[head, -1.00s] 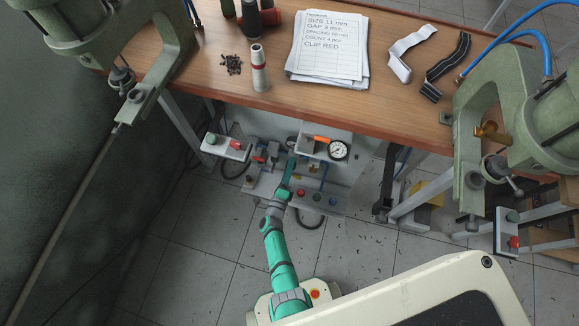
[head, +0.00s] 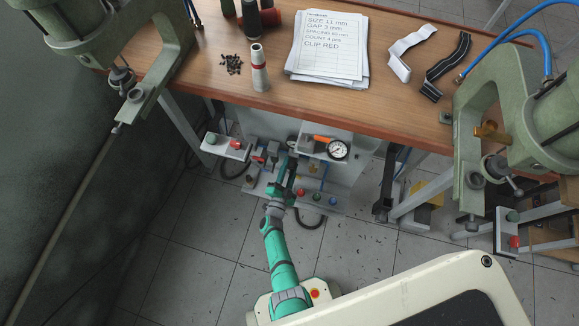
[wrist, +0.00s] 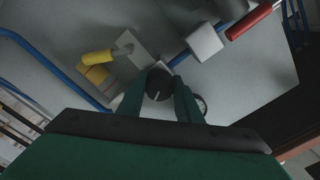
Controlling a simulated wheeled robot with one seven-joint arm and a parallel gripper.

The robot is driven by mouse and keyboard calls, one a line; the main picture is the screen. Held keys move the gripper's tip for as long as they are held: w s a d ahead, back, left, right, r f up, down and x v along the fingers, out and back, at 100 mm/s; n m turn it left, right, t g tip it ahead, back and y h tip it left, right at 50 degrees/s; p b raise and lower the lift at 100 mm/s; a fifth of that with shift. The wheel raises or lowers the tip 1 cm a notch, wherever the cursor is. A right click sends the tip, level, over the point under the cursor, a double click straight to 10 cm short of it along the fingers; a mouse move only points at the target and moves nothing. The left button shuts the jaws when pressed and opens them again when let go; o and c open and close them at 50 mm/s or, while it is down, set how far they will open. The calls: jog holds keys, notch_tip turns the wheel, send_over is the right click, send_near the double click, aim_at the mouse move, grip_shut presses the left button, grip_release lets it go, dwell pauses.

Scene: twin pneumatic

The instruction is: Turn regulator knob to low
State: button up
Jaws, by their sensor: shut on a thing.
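The regulator knob (wrist: 159,84) is a dark round knob with a short white mark, seen in the wrist view. My gripper (wrist: 160,88) has its two green fingers on either side of the knob and is shut on it. In the head view my gripper (head: 292,158) is at the pneumatic panel under the table, and the knob there is hidden or too small to make out. A round white pressure gauge (head: 338,150) is to the right of my gripper; part of a round gauge rim (wrist: 203,104) shows beside the fingers in the wrist view.
An orange handle (head: 323,139) is beside the gauge. Coloured buttons (head: 316,196) sit low on the panel. The wooden table (head: 330,100) overhangs the panel. A yellow part (wrist: 97,57), a red-handled part (wrist: 248,22) and blue hoses (wrist: 70,75) are near the knob.

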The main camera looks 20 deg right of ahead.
jog(key=n, duration=0.6)
jog(key=shift+s+f+n, duration=0.1)
jog(key=shift+f+n, duration=0.05)
jog(key=shift+n, duration=0.15)
jog(key=n, duration=0.5)
jog(key=shift+d, duration=0.1)
jog(key=shift+s+n, duration=0.1)
jog(key=shift+n, duration=0.5)
jog(key=o, duration=1)
jog(key=shift+o, duration=0.2)
jog(key=v, duration=1)
jog(key=shift+s+a, duration=0.3)
